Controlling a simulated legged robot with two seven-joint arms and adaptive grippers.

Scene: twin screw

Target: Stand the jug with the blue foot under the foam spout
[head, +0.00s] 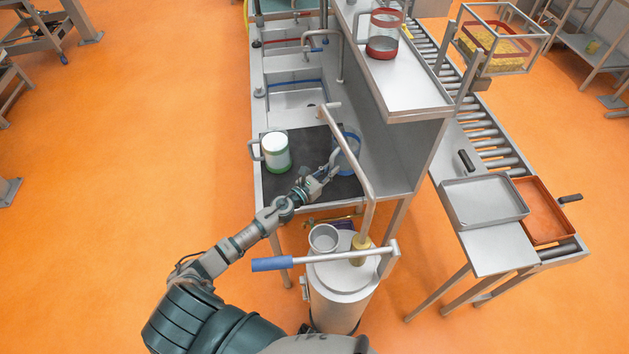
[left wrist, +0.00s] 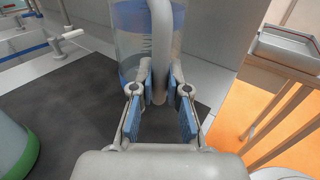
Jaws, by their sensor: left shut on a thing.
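The jug with the blue foot (head: 352,142) is at the right side of the dark mat, partly hidden behind the bent grey pipe (head: 356,160). In the left wrist view the clear jug (left wrist: 128,42) stands upright, its pale handle towards me. My left gripper (head: 330,172) is shut on that handle, with blue finger pads (left wrist: 159,95) either side of it. I cannot tell whether the jug's foot touches the mat. The pipe rises from a steel drum and bends over to an open end (head: 325,108) above the bench. My right gripper is not in view.
A green-footed jug (head: 276,153) stands left on the dark mat (head: 300,190). A red-footed jug (head: 383,38) is on the raised shelf. The drum (head: 338,300) carries a blue-handled lever (head: 272,264) and a metal cup (head: 323,238). A shelf wall is close right of the held jug.

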